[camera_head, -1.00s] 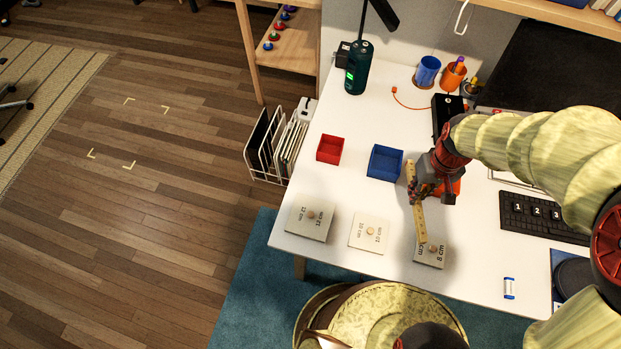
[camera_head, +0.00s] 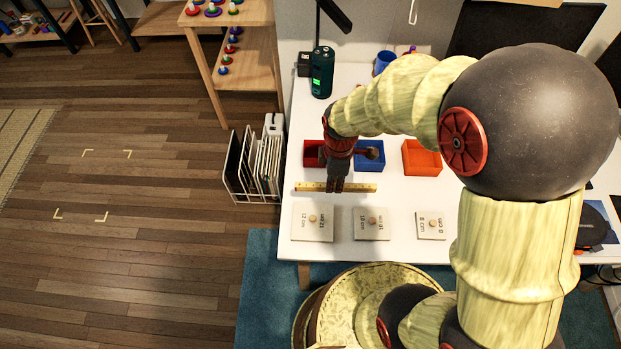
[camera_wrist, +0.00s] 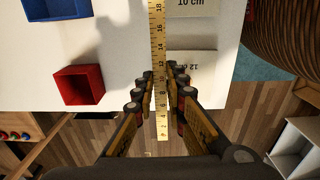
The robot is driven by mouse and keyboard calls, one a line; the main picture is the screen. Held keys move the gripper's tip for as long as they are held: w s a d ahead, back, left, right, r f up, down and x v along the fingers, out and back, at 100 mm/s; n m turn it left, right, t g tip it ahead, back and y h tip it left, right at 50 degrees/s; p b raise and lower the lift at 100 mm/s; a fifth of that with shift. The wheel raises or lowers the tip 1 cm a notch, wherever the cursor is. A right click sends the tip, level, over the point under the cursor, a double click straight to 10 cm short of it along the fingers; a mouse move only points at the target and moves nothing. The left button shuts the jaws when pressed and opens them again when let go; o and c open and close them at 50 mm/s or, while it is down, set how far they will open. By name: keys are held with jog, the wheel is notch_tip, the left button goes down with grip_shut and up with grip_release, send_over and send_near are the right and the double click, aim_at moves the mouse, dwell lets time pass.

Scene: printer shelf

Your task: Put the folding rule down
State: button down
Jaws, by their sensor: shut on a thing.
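My gripper (camera_head: 336,188) is shut on the yellow folding rule (camera_head: 365,188), near the left part of its length. The rule lies level, left to right, between the row of bins and the row of pale plates. In the wrist view the fingers (camera_wrist: 161,80) close on both sides of the rule (camera_wrist: 157,38), and its 0 end reaches past the table edge over the floor. It appears held above the white table (camera_head: 393,195); I cannot tell how high.
Plates marked 12 cm (camera_head: 312,232), 10 cm (camera_head: 371,233) and 8 cm (camera_head: 431,233) lie along the front. Behind stand red (camera_head: 311,150), blue (camera_head: 371,163) and orange (camera_head: 421,160) bins. A wire rack (camera_head: 240,175) stands left of the table.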

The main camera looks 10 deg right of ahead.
jog(key=w+a+f+b, duration=0.1)
jog(key=w+f, duration=0.1)
jog(key=w, duration=0.1)
jog(key=w+a+f+b, duration=0.1)
jog(key=w+a+f, duration=0.1)
jog(key=w+f, duration=0.1)
jog(key=w+a+f+b, duration=0.1)
jog(key=w+f, duration=0.1)
jog(key=w, duration=0.1)
jog(key=shift+a+f, duration=0.15)
jog(key=shift+f, duration=0.2)
jog(key=shift+w+f, duration=0.2)
jog(key=shift+w+a+f+b, duration=0.1)
jog(key=shift+f+b, duration=0.35)
jog(key=shift+f, duration=0.45)
jog(key=shift+w+a+f+b, duration=0.1)
jog(key=shift+f+b, duration=0.3)
jog(key=shift+f, duration=0.45)
jog(key=shift+f, duration=0.15)
jog(key=c, duration=1.8)
grip_release()
